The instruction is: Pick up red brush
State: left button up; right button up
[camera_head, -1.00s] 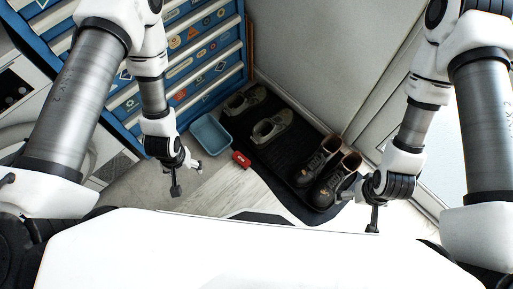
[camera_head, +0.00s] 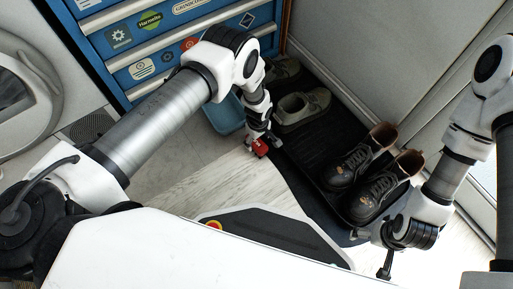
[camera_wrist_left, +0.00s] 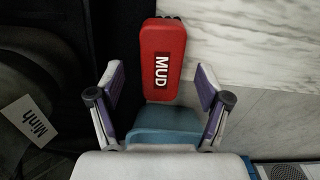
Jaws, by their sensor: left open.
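The red brush (camera_head: 260,146) lies on the pale floor beside the dark shoe mat, partly covered by my left gripper (camera_head: 262,140). In the left wrist view the red brush (camera_wrist_left: 162,62) shows a "MUD" label and lies lengthwise ahead of the fingers. My left gripper (camera_wrist_left: 160,95) is open there, with one finger on each side of the brush's near end. It is not closed on the brush. My right gripper (camera_head: 385,265) is at the lower right, near the brown shoes, and its fingers are too small to judge.
A blue bin (camera_head: 226,114) stands behind my left arm, near the blue tool chest (camera_head: 150,42). The dark mat (camera_head: 300,165) holds brown shoes (camera_head: 384,188) and olive shoes (camera_head: 303,106). A wall borders the mat on the right. Pale floor (camera_head: 190,190) is clear to the left.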

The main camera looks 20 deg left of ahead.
aim_at(257, 142)
pick_arm(q)
notch_tip(257, 142, down, 5)
jog(key=b, duration=0.2)
jog(key=shift+a+r+b, duration=0.1)
jog(key=shift+a+b, duration=0.05)
jog(key=shift+b, duration=0.2)
jog(key=shift+r, duration=0.2)
jog(key=c, duration=1.3)
